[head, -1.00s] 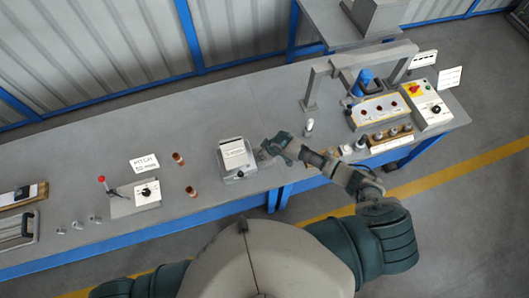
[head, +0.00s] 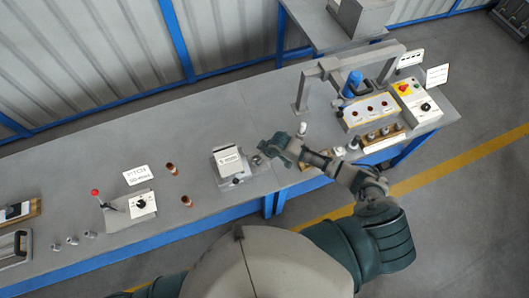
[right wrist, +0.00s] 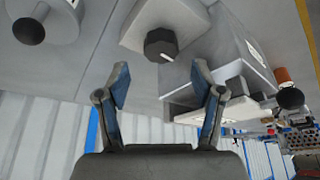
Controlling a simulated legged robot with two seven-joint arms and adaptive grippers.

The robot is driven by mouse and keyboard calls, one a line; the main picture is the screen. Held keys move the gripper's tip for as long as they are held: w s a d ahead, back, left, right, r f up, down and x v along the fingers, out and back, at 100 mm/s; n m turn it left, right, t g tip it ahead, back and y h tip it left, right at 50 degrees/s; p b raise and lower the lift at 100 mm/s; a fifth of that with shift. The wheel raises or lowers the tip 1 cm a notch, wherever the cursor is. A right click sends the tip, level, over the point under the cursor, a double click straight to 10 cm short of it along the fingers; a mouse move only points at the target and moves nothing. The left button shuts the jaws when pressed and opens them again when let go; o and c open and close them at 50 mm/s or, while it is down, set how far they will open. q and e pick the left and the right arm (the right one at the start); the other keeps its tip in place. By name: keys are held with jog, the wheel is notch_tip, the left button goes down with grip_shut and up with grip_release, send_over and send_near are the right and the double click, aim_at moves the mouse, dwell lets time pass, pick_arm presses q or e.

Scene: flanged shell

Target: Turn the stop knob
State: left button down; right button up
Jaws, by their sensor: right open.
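A dark faceted knob (right wrist: 161,45) with a white mark stands on a pale plate in the right wrist view. It lies just beyond the fingertips, between their lines, with no visible contact. No readable label shows whether it is the stop knob. My right gripper (right wrist: 160,80) is open and empty. In the head view my right gripper (head: 265,149) is over the bench, just right of the grey box (head: 228,155) with a white label. The small knob (head: 257,159) beside that box is partly hidden by the gripper. My left gripper is out of view.
A control box (head: 415,102) with a red-yellow switch and black knob stands at the far right. A grey frame (head: 328,70) stands nearby. Left on the bench (head: 90,150) are a red-tipped lever (head: 96,193), a knob panel (head: 142,204) and copper pieces (head: 172,168).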

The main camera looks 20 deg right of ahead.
jog(key=v, duration=0.7)
dwell(0.3)
